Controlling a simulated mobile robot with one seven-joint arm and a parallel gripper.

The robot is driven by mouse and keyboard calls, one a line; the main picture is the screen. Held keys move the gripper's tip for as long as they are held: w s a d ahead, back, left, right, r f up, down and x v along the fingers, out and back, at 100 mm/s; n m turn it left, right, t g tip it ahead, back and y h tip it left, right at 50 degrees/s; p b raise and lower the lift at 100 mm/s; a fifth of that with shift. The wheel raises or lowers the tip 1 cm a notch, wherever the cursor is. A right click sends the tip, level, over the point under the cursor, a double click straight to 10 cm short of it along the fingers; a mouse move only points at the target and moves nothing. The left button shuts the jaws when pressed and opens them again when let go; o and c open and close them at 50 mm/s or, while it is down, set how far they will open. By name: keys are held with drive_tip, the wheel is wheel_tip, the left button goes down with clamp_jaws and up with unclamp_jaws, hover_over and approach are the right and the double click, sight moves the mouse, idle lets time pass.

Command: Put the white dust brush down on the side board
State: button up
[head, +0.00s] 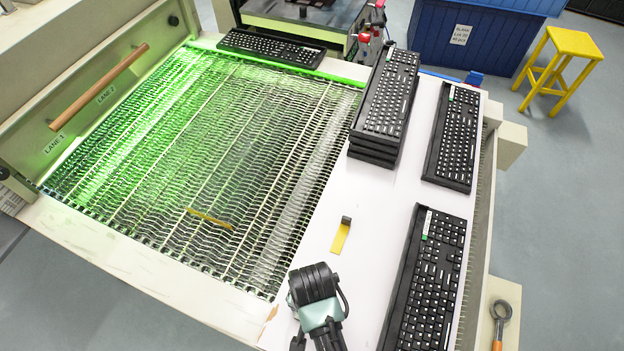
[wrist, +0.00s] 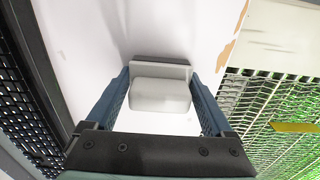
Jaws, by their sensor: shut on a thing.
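The white dust brush (wrist: 160,95) is a pale block with a dark strip along its far edge in the wrist view. My gripper (wrist: 160,88) is shut on it, with one blue finger on each side. The side board (wrist: 85,35) is the white surface below the brush; whether the brush touches it I cannot tell. In the head view the side board (head: 378,205) runs along the right of the wire mesh. My gripper (head: 320,338) is over its near end there, partly cut off by the lower picture edge. I cannot make out the brush in the head view.
Keyboards stand on the board: a stack (head: 387,95), one at the far right (head: 453,135) and one at the near right (head: 428,285). A yellow strip with a dark end (head: 341,236) lies mid-board. Another yellow strip (head: 210,219) lies on the mesh (head: 150,170). Board between is bare.

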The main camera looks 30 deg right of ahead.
drive_tip(key=shift+f, duration=0.15)
drive_tip(key=o, duration=1.3)
